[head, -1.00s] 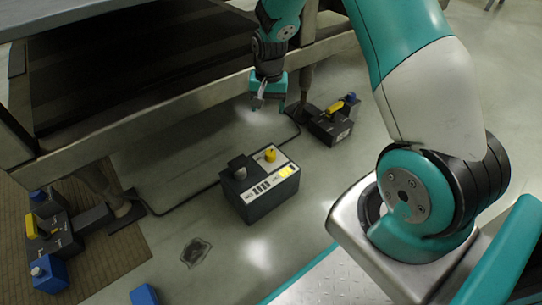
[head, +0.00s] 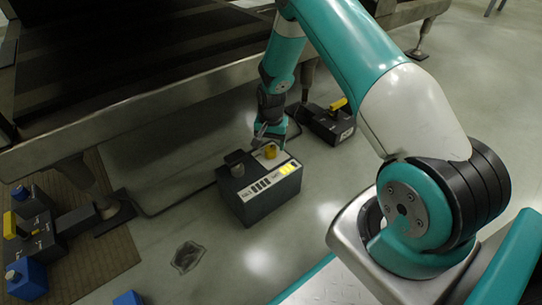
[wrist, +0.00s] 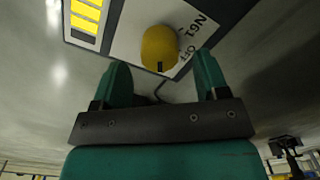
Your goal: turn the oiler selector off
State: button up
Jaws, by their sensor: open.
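A dark box (head: 262,200) stands on the floor with a yellow selector knob (head: 270,152) on a pale plate on its top. In the wrist view the knob (wrist: 160,47) shows a dark mark on its near edge, and the plate (wrist: 125,38) has dark lettering to the right, partly legible as "OF". I cannot read which selector it names. My gripper (head: 268,137) is just behind the knob in the head view. In the wrist view its open fingers (wrist: 162,76) lie on either side below the knob, with nothing between them. I cannot tell the gap to the knob.
A second dark box (head: 326,124) with a yellow handle (head: 338,104) stands behind right. Another unit (head: 35,238) with yellow and blue parts is at left. A large dark frame (head: 130,118) overhangs behind.

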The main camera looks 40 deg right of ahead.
aim_at(271, 148)
jog(key=shift+f+b, duration=0.55)
jog(key=shift+f, duration=1)
jog(key=shift+c, duration=0.3)
jog(key=c, duration=0.9)
jog(key=shift+r, duration=0.1)
